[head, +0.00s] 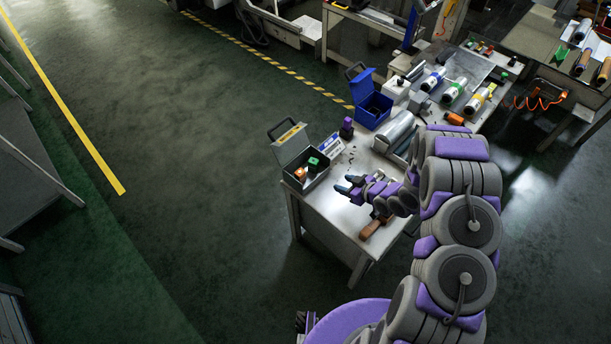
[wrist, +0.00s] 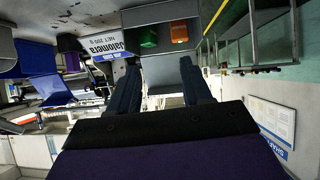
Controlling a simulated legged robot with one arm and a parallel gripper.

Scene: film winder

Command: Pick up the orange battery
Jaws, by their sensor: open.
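The orange battery (head: 300,174) sits inside an open grey toolbox (head: 318,180) at the table's left end. In the wrist view the orange battery (wrist: 179,31) shows near the top, beside a green battery (wrist: 148,36). The green battery also shows in the head view (head: 313,163), in the same box. My gripper (head: 347,186) is just right of the box in the head view. Its two dark fingers (wrist: 160,64) are spread in the wrist view, with nothing between them. The battery is beyond the fingertips, apart from them. Its lower part is hidden in the box.
The grey box's raised lid (head: 290,143) stands at the back left. A blue toolbox (head: 374,110), a purple object (head: 346,128) and a labelled box (head: 337,147) are behind. A brown-handled tool (head: 374,227) lies at the table's front edge. Film rolls (head: 454,91) lie farther back.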

